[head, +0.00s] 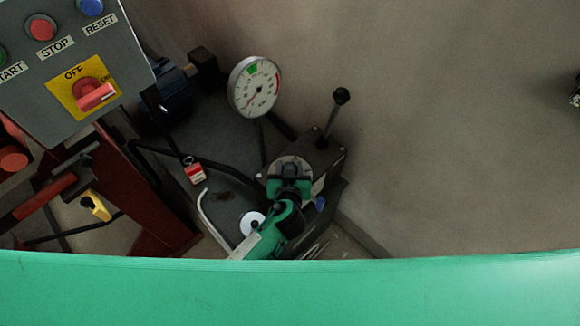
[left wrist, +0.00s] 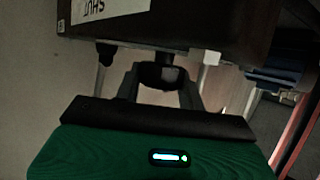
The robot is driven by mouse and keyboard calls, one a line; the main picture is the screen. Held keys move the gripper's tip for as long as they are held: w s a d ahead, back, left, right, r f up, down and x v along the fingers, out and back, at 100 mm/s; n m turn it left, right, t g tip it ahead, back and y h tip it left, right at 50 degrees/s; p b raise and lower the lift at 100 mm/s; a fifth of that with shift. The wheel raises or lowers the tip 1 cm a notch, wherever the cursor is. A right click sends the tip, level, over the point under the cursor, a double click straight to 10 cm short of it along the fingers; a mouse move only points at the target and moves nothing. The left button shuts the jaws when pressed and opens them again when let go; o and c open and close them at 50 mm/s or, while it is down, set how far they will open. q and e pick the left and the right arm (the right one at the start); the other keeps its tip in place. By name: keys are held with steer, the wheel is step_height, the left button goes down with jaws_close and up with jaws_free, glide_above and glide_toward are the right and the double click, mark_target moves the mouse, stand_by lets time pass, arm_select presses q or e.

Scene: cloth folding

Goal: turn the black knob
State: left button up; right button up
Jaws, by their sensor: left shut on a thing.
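My left gripper (head: 290,188) reaches in from the bottom of the head view to a dark box (head: 325,160) with a round pale plate on top. In the left wrist view, the two fingers of the gripper (left wrist: 160,90) are closed on the sides of the black knob (left wrist: 160,74). The knob sticks out below a dark box face with an upside-down "SHUT" label (left wrist: 108,6). In the head view the gripper hides most or all of the knob. My right gripper cannot be made out.
A ball-topped lever (head: 341,97) rises from the box behind the gripper. A round gauge (head: 255,87) stands up to its left. A grey control panel (head: 120,50) with buttons and a red switch is at the upper left. A red padlock (head: 194,171) hangs nearby.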

arm_select(q)
steer(key=shift+r+m+h+p, duration=0.15)
steer(key=shift+m+h+p, duration=0.25)
steer(key=shift+m+h, duration=0.2)
steer(key=shift+a+r+m+h+p, duration=0.1)
steer(key=shift+m+h+p, duration=0.3)
steer(key=shift+h, duration=0.1)
steer(key=m+g+h+p, duration=0.1)
steer(key=m+h+p, duration=0.1)
steer(key=m+g+h+p, duration=0.1)
steer(key=m+h+p, duration=0.1)
steer(key=p, duration=0.1)
steer(key=shift+w+r+h, duration=0.15)
steer(key=shift+h, duration=0.15)
steer(key=shift+m+g+h+p, duration=0.9)
steer(key=shift+m+h+p, duration=0.1)
steer(key=shift+m+h, duration=0.15)
steer(key=shift+f+m+g+h+p, duration=0.25)
steer(key=shift+m+g+h+p, duration=0.1)
steer(key=shift+m+g+h, duration=0.4)
steer(key=shift+m+g, duration=0.35)
steer(key=shift+m, duration=0.25)
arm_select(e)
step_height(320, 180, up, 9)
steer(key=s, duration=0.2)
steer(key=shift+d, duration=0.15)
arm_select(q)
steer(key=shift+m+g+h, duration=0.3)
steer(key=shift+h, duration=0.1)
